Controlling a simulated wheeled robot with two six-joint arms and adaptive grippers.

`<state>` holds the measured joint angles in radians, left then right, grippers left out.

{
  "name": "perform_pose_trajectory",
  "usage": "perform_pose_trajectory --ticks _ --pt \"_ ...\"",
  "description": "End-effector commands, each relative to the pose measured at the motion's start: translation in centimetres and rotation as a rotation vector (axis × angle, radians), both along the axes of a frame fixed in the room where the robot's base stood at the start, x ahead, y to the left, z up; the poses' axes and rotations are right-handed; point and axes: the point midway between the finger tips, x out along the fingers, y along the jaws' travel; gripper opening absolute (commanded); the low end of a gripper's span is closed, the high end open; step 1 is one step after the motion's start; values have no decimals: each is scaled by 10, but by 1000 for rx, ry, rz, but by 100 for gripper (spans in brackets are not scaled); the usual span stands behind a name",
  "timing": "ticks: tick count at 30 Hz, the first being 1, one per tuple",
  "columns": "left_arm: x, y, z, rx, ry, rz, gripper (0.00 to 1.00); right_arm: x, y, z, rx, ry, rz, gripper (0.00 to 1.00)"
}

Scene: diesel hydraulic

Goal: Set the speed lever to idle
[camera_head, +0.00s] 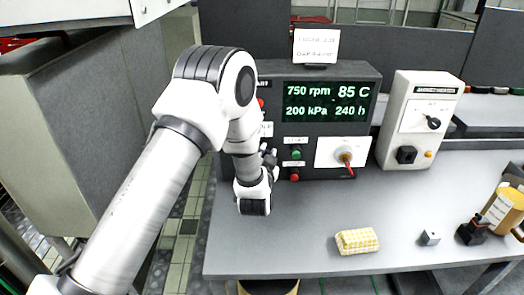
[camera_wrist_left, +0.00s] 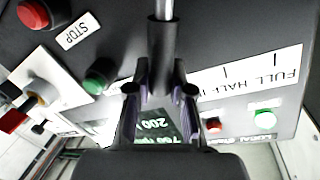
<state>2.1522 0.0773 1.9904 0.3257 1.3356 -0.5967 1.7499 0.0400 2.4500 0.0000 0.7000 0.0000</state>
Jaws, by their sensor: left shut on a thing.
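The speed lever (camera_wrist_left: 164,10) shows in the left wrist view as a metal rod with a black grip between my fingers. My left gripper (camera_wrist_left: 160,92) is shut on this black grip. The lever's scale plate (camera_wrist_left: 250,72) appears upside down, with FULL at the right, HALF towards the middle and a word starting with I partly hidden by a finger. The lever stands near that I end; its exact mark is hidden. In the head view my left gripper (camera_head: 268,160) is at the panel's left side, and the arm hides the lever. The display (camera_head: 325,101) reads 750 rpm.
A grey control panel (camera_head: 365,77) holds green (camera_head: 296,155) and red buttons and a red-handled switch (camera_head: 346,157). A white box with a knob (camera_head: 433,123) stands to its right. A yellow checked cloth (camera_head: 356,241) and small grey block (camera_head: 429,238) lie on the bench (camera_head: 300,225).

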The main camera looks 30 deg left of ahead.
Motion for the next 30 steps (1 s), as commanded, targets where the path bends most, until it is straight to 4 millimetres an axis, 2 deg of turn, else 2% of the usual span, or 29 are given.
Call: perform_pose_trajectory --ticks 14,15,17,26,30 --pt "2 -2 -2 24 14 -2 0 0 0 0 0 0 0 40" --pt "2 -3 -2 24 14 -2 24 0 0 0 0 0 0 40" --pt "1 -3 -2 23 14 -1 46 0 0 0 0 0 0 40" --pt "1 -2 -2 23 14 0 48 0 0 0 0 0 0 40" --pt "-9 -8 -1 23 17 -2 48 0 0 0 0 0 0 40"
